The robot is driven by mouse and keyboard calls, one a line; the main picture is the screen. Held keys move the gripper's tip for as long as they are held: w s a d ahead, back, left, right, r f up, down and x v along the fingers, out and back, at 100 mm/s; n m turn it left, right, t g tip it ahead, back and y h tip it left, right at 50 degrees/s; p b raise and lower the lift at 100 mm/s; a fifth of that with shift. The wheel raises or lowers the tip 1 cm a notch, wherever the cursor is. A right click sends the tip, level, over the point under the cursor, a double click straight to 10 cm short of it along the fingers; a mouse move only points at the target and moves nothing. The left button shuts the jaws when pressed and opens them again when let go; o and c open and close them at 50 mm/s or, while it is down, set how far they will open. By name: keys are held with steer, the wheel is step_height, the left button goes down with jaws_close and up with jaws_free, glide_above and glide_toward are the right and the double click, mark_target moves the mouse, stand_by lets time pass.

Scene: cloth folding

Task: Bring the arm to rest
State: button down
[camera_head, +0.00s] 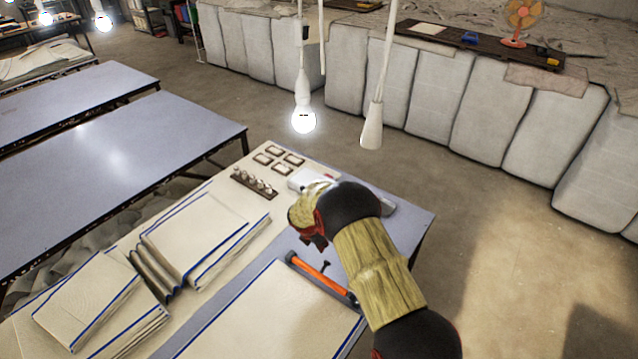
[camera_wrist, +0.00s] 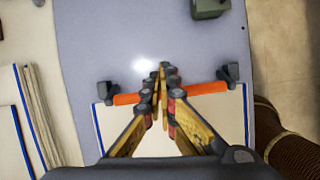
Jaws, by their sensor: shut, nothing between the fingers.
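My gripper (camera_wrist: 162,76) shows in the wrist view with its fingers together and nothing between them. In the head view my gripper (camera_head: 314,240) hangs above the work table, partly hidden by my own arm. Below it an orange bar with dark ends (camera_head: 318,273) lies across the far edge of a flat cream cloth with blue borders (camera_head: 262,318). In the wrist view the orange bar (camera_wrist: 207,88) spans both sides of my fingers, which hide its middle. The gripper appears above the bar; I cannot tell how high.
Folded cloth stacks (camera_head: 205,235) and (camera_head: 90,300) lie on the table's left side. A holder with several small knobs (camera_head: 253,184) and small framed squares (camera_head: 277,160) stand at the back. A hanging bulb (camera_head: 303,119) and a hanging cone (camera_head: 372,130) are beyond.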

steer(key=s+d+m+g, duration=0.3)
steer(key=s+m, duration=0.5)
steer(key=s, duration=0.2)
steer(key=s+d+r+m+y+b, duration=0.1)
steer(key=s+d+r+m+b, duration=0.2)
steer(key=s+r+m, duration=0.5)
steer(key=s+d+r+m+b, duration=0.4)
steer(key=s+r+m, duration=0.1)
steer(key=s+r, duration=0.5)
steer(key=s+d+r+m+t+y+b, duration=0.1)
steer(key=s+d+r+m+t+b, duration=0.1)
steer(key=s, duration=0.6)
steer(key=s+d+r+m+t+y+b, duration=0.1)
steer(key=s+d+r+m+t+b, duration=0.2)
steer(key=s+r+b, duration=0.3)
steer(key=s+d+m+b, duration=0.1)
steer(key=s+b, duration=0.1)
steer(key=b, duration=0.1)
steer(key=shift+s+b, duration=0.2)
steer(key=shift+b, duration=0.1)
